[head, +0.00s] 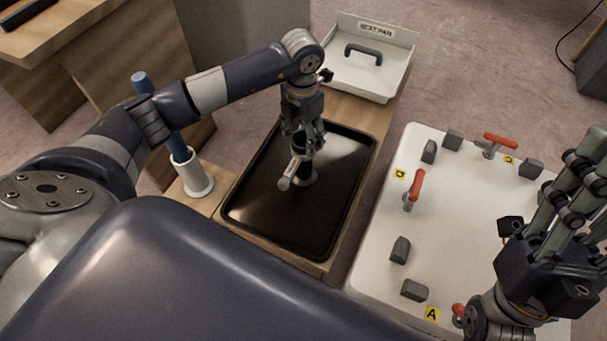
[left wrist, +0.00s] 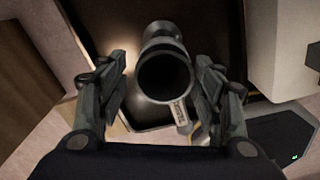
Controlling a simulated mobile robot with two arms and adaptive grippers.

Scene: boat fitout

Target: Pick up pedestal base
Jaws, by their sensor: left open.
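The pedestal base (head: 306,177), a dark upright tube with a pale handle or lever at its side, stands on the black tray. My left gripper (head: 303,140) points down over its top, with its fingers open. In the left wrist view, the hollow round top of the pedestal base (left wrist: 163,48) lies between the two spread fingers (left wrist: 160,92), with a gap on both sides. The fingers hide part of the upper tube in the head view. My right gripper (head: 577,180) is at the right edge over the white board, its fingers pointing up and partly cut off.
The black tray (head: 254,203) lies on a wooden bench. A white pan marked "SEAT PAN" (head: 371,78) is behind it. A white holder (head: 197,182) with a blue rod stands at the left. The white board (head: 463,218) carries grey blocks and red-handled clamps (head: 416,187).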

